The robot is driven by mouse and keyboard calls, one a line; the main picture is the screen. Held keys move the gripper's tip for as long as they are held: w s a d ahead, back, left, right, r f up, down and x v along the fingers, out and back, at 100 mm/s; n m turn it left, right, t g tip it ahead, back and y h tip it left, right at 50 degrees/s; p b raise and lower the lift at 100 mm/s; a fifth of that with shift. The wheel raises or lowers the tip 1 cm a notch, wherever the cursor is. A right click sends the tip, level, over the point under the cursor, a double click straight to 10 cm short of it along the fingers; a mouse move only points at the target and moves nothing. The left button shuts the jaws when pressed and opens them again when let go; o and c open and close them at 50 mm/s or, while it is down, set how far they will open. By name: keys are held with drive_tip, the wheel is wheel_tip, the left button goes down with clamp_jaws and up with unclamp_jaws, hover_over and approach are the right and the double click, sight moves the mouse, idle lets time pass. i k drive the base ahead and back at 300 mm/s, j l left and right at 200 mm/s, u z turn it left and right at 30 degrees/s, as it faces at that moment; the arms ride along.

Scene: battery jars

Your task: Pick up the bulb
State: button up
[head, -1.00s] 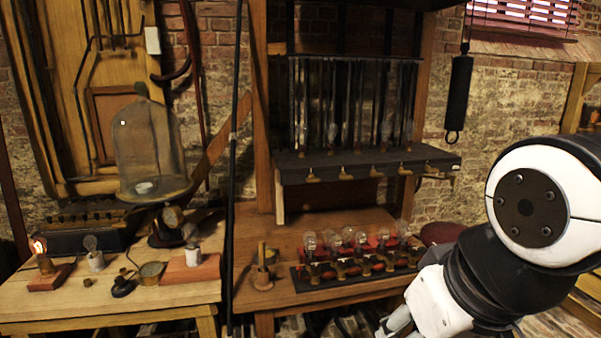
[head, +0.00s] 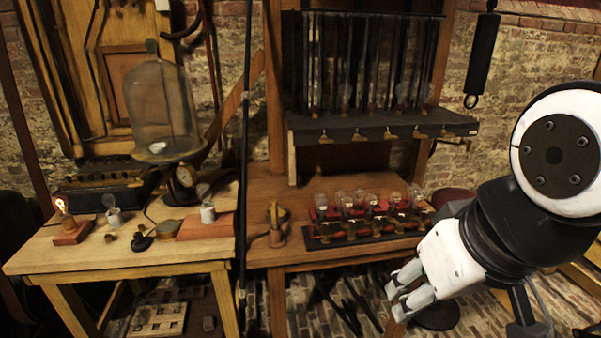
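Several bulbs are in view, and I cannot tell which one the task means. A lit bulb (head: 60,205) stands on a small reddish wooden base at the left of the left table. A clear unlit bulb (head: 109,201) stands in a pale holder to its right. Another clear bulb (head: 203,192) is in a white holder on a flat red base. Several more bulbs (head: 345,201) stand in rows on a red and black rack on the right table. My gripper (head: 394,301) is at the lower right, in front of the right table, with its fingers apart and nothing between them.
A glass bell jar (head: 163,108) stands behind the left table's bulbs. A dark shelf (head: 370,128) with tall jars overhangs the right table. A small wooden holder (head: 276,235) stands left of the rack. A thin dark vertical pole (head: 244,150) runs between the tables.

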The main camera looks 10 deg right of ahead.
sight(359, 194)
drive_tip(key=i+j+z, duration=0.4)
drive_tip(key=i, duration=0.3)
drive_tip(key=i+j+z, duration=0.35)
drive_tip(key=i+j, duration=0.25)
drive_tip(key=i, duration=0.05)
